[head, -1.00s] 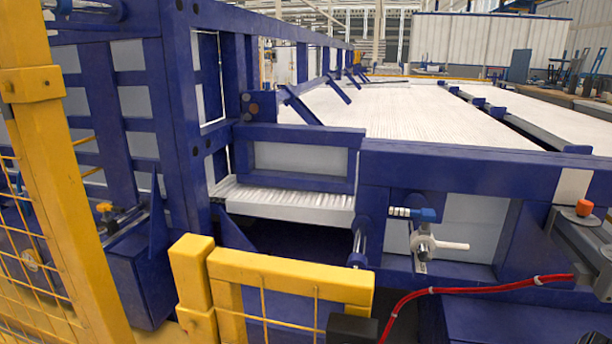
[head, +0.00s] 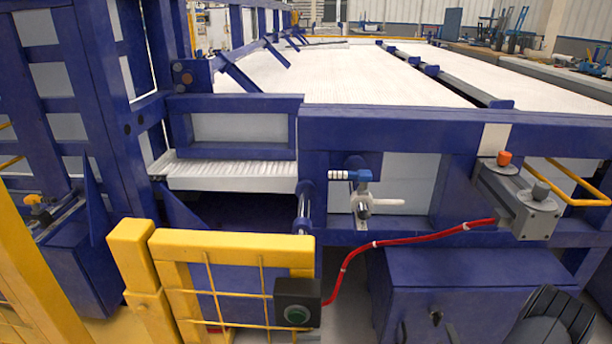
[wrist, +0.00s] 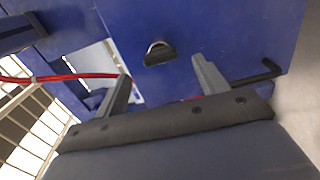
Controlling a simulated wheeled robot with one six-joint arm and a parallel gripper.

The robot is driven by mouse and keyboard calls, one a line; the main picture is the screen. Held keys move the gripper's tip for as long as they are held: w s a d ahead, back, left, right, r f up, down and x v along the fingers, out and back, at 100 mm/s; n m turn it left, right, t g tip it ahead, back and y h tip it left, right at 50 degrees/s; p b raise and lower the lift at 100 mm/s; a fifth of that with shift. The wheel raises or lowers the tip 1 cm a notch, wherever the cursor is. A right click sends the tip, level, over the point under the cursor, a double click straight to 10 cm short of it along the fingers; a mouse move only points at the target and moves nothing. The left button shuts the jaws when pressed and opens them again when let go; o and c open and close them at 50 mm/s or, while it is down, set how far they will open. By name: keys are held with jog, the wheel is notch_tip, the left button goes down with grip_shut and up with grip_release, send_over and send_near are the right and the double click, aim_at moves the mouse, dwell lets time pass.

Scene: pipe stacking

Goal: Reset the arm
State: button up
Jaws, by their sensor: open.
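My gripper (wrist: 162,90) shows in the wrist view with its two grey fingers spread well apart and nothing between them. Beyond the fingers is a blue panel (wrist: 205,35) with a dark half-round recess or handle (wrist: 158,52). In the head view, a dark ribbed part at the bottom right looks like part of my arm; the gripper itself cannot be made out there.
A blue machine frame (head: 400,130) holds a wide bed of white pipes (head: 350,80). A yellow mesh gate (head: 235,245) with a green-button box (head: 297,303) stands in front. A red cable (head: 400,240) runs to a grey control box (head: 525,205). A blue cabinet (head: 470,290) stands below.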

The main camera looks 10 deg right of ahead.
aim_at(439, 322)
jog(key=b+x, duration=0.1)
jog(key=x, duration=0.6)
jog(key=shift+a+f+b, duration=0.1)
jog(key=shift+f+b, duration=0.05)
jog(key=shift+b, duration=0.25)
jog(key=shift+w+n, duration=0.25)
jog(key=shift+n, duration=0.05)
jog(key=n, duration=0.4)
jog(key=shift+s+r+n+b, duration=0.1)
jog(key=shift+r+n+b, duration=0.1)
jog(key=shift+n+b, duration=0.15)
jog(key=n, duration=0.4)
jog(key=shift+n, duration=0.35)
jog(key=n, duration=0.3)
jog(key=shift+r+n, duration=0.1)
jog(key=shift+n, duration=0.3)
jog(key=n, duration=0.4)
jog(key=shift+a+n, duration=0.1)
jog(key=shift+n, duration=0.2)
jog(key=shift+s+a, duration=0.1)
jog(key=shift+s, duration=0.3)
